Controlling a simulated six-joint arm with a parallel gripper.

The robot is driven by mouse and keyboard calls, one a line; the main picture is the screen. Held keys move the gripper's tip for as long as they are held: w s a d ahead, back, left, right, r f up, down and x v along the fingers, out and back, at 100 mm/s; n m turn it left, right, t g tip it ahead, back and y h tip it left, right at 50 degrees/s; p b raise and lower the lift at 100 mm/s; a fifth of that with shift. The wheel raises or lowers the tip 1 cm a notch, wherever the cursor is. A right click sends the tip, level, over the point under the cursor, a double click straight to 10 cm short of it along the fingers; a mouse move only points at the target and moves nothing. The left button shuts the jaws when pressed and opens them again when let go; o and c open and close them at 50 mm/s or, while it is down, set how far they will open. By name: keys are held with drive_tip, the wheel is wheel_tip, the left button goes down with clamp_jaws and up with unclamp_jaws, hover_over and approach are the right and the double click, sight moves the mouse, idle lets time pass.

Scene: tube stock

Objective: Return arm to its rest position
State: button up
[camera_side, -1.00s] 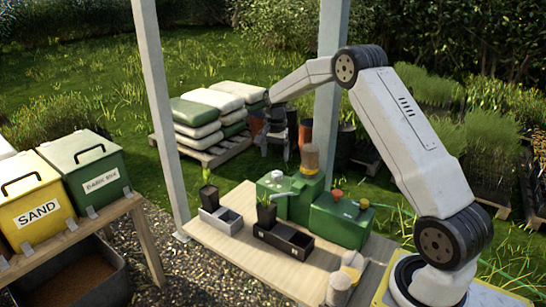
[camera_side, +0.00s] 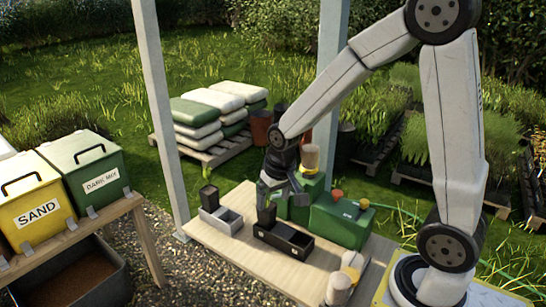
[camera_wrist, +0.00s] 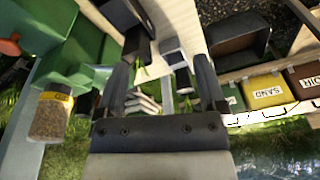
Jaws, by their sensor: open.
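My gripper (camera_side: 283,196) is in the middle of the side view, pointing down over the back of the wooden table. Its two dark fingers are spread with nothing between them in the wrist view (camera_wrist: 166,72). It is just above the dark tray (camera_side: 288,242), by the dark pot (camera_side: 266,216) at that tray's left end. Whether a finger touches the pot cannot be told. My forearm slopes down to the left from a raised elbow.
Green machines (camera_side: 342,224) stand right of my gripper, with a seed-filled jar (camera_side: 311,160) close behind it. A grey tray (camera_side: 226,222) with a black pot (camera_side: 208,196) stands left. A post (camera_side: 158,110) rises at the table's left.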

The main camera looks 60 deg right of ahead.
drive_tip(key=s+a+f+n, duration=0.1)
drive_tip(key=s+a+n, duration=0.2)
drive_tip(key=s, duration=0.5)
drive_tip(key=shift+s+a+n+t, duration=0.2)
drive_tip(key=shift+a+n+t, duration=0.15)
drive_tip(key=shift+a, duration=0.3)
